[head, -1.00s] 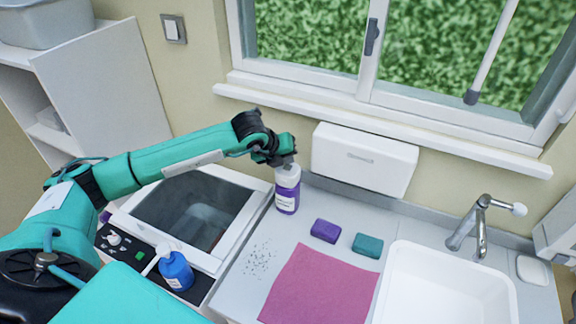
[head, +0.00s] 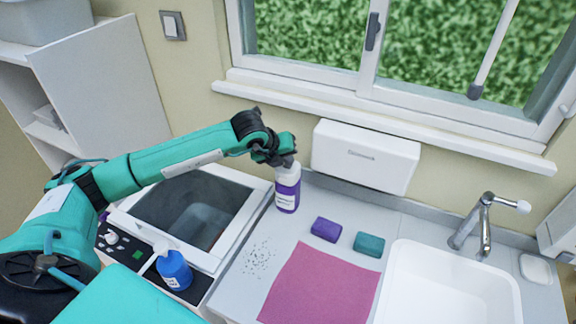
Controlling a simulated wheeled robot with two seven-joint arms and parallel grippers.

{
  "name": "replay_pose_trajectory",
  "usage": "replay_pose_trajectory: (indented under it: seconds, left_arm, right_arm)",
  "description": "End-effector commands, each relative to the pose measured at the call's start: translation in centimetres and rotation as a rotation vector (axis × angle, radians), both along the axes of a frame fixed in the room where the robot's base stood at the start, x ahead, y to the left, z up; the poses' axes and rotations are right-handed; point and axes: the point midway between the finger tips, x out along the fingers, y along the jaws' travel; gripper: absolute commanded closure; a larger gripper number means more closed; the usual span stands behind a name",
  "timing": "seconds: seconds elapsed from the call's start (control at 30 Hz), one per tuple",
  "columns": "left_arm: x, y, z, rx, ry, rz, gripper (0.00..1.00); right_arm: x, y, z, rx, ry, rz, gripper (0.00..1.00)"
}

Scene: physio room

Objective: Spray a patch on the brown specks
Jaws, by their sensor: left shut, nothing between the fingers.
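Dark specks (head: 257,259) lie scattered on the grey counter, left of a pink cloth (head: 318,287). A purple bottle with a white label and pale top (head: 287,190) stands upright at the back of the counter. My left gripper (head: 284,160) is shut at the bottle's top and partly hides it; whether it touches the bottle cannot be told. A blue bottle with a pump or spray top (head: 174,270) stands at the front left, beside the control panel. My right gripper is not in view.
A purple block (head: 326,229) and a teal block (head: 369,244) lie behind the cloth. A white sink (head: 440,285) with a tap (head: 484,225) is at the right. A lidded basin unit (head: 197,212) is at the left. A white wall box (head: 365,157) hangs behind the counter.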

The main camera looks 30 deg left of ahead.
Motion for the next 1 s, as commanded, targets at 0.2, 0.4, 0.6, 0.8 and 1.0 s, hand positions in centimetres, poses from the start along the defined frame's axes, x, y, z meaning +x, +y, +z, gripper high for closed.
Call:
replay_pose_trajectory:
  seconds: [0.2,0.4,0.6,0.8,1.0]
  left_arm:
    - [0.0,0.0,0.0,0.000,0.001,0.000,1.00]
    - [0.0,0.0,-0.1,0.000,0.001,0.000,1.00]
    - [0.0,0.0,-0.2,0.000,0.001,0.000,1.00]
    - [0.0,0.0,0.1,0.000,0.001,0.000,1.00]
    - [0.0,0.0,0.8,0.001,0.001,0.000,1.00]
  right_arm:
    - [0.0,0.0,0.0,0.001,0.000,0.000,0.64]
    - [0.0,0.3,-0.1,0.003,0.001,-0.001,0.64]
    - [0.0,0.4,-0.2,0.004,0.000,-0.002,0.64]
    - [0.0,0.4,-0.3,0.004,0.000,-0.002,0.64]
    - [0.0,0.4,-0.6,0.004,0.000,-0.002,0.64]
